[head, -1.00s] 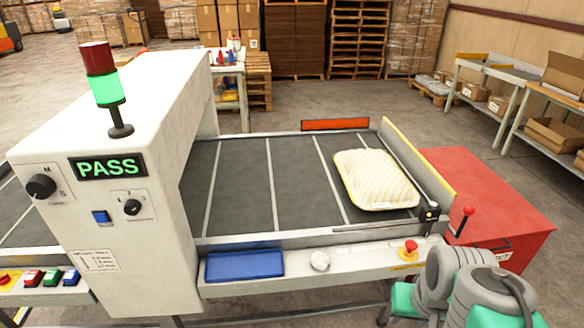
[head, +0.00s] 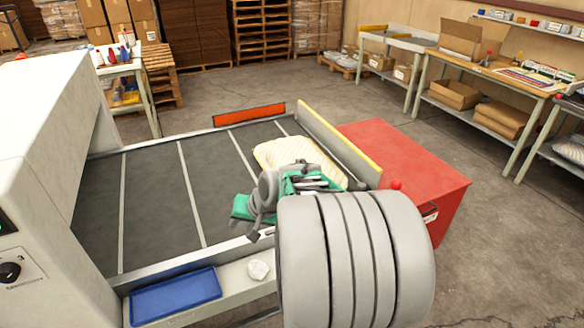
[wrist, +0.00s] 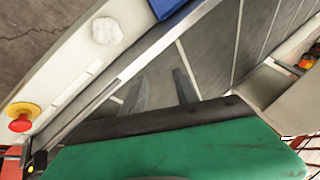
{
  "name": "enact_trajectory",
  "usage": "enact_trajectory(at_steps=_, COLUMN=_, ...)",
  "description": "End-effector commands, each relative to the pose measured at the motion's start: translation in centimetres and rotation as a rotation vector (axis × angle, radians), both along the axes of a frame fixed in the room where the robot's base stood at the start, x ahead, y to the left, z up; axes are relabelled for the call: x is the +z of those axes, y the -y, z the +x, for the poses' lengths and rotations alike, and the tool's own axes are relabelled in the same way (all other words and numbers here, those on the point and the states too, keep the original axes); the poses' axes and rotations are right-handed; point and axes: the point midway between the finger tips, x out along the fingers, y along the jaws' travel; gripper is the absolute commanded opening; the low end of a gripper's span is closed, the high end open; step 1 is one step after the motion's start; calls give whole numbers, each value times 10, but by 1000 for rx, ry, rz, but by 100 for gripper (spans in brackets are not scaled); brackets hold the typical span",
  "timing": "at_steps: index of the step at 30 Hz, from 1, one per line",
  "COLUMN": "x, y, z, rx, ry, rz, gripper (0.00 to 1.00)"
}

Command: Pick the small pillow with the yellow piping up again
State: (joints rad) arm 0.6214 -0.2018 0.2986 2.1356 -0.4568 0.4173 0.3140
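The small pillow (head: 278,152) is cream with yellowish stripes and a yellowish edge. It lies flat on the right end of the dark conveyor belt (head: 155,200), beside the yellow-topped end guard. In the head view my grey and green arm covers its near part. The pillow does not show in the wrist view. My gripper (wrist: 159,76) shows there as two dark fingers standing apart, empty, over the belt and its near rail. In the head view the fingertips cannot be made out clearly.
A red box (head: 395,165) stands right of the belt. A yellow-topped guard (head: 340,142) edges the belt's end. A blue tray (head: 175,296) and a crumpled white lump (head: 258,270) lie on the front ledge. A red stop button (wrist: 20,122) shows in the wrist view. The white machine (head: 45,170) stands left.

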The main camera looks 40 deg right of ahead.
Motion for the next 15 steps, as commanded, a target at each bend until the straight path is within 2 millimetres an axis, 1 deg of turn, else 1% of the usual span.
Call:
enact_trajectory(at_steps=1, x=-20, y=49, z=7, rx=-145, ry=58, rz=94, gripper=36)
enact_trajectory(at_steps=2, x=-25, y=76, z=11, rx=-226, ry=109, rz=149, gripper=36)
enact_trajectory(at_steps=3, x=-33, y=114, z=11, rx=-339, ry=180, rz=225, gripper=36)
enact_trajectory(at_steps=5, x=-41, y=168, z=2, rx=-497, ry=291, rz=328, gripper=36)
enact_trajectory(at_steps=6, x=-45, y=199, z=-7, rx=-589, ry=360, rz=388, gripper=36)
enact_trajectory(at_steps=7, x=-47, y=220, z=-16, rx=-651, ry=409, rz=429, gripper=36)
enact_trajectory(at_steps=9, x=-51, y=259, z=-37, rx=-766, ry=509, rz=503, gripper=36)
enact_trajectory(at_steps=10, x=-51, y=272, z=-45, rx=-805, ry=544, rz=527, gripper=36)
enact_trajectory(at_steps=12, x=-52, y=293, z=-60, rx=-868, ry=603, rz=566, gripper=36)
enact_trajectory(at_steps=15, x=-54, y=305, z=-69, rx=-905, ry=641, rz=589, gripper=36)
